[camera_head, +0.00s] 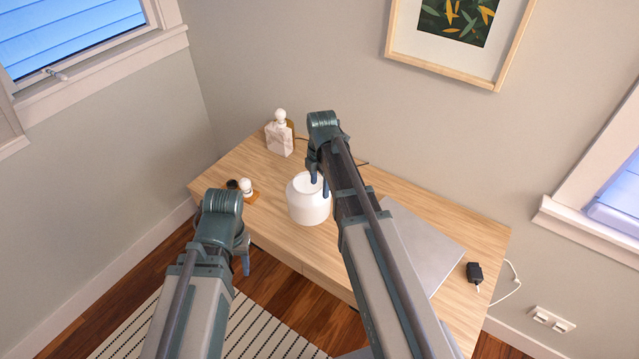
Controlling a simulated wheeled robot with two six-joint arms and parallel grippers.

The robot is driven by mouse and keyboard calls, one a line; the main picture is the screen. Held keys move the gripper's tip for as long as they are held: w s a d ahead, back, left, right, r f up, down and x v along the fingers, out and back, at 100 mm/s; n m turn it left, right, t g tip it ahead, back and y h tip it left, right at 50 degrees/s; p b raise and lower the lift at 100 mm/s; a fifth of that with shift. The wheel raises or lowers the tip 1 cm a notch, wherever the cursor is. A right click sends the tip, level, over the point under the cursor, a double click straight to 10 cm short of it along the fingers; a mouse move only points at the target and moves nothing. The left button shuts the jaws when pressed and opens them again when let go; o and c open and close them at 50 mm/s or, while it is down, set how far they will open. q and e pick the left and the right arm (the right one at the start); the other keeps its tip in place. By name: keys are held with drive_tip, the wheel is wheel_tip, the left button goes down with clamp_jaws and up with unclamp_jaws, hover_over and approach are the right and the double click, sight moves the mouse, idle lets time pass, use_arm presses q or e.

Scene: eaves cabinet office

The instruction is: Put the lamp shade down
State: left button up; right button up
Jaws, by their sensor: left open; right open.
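The white lamp shade (309,208) stands on the wooden desk (440,238), near the middle of its left half. My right gripper (320,184) is directly over the shade's top, with its open fingers pointing down at it. I cannot tell whether the fingers touch the shade. The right arm hides part of the shade's right side. My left gripper (244,264) is open and empty, in front of the desk's front edge at the left. The lamp base (280,139), pale and blocky with a bare bulb on top, stands at the desk's back left corner.
A white bulb (246,186) on a small wooden piece and a dark round item (232,184) are at the desk's left end. A grey laptop (422,240) lies to the right. A black charger (474,272) is near the right edge. Walls close the back and left.

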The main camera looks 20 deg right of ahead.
drive_tip(key=shift+r, duration=0.45)
use_arm(q)
drive_tip(key=shift+r, duration=0.4)
use_arm(e)
drive_tip(key=s+a+m+h, duration=0.1)
drive_tip(key=s+a+m, duration=1.4)
drive_tip(key=s+m, duration=0.2)
drive_tip(key=shift+s+a+g, duration=0.2)
drive_tip(key=shift+s+g, duration=0.1)
drive_tip(key=shift+s, duration=0.8)
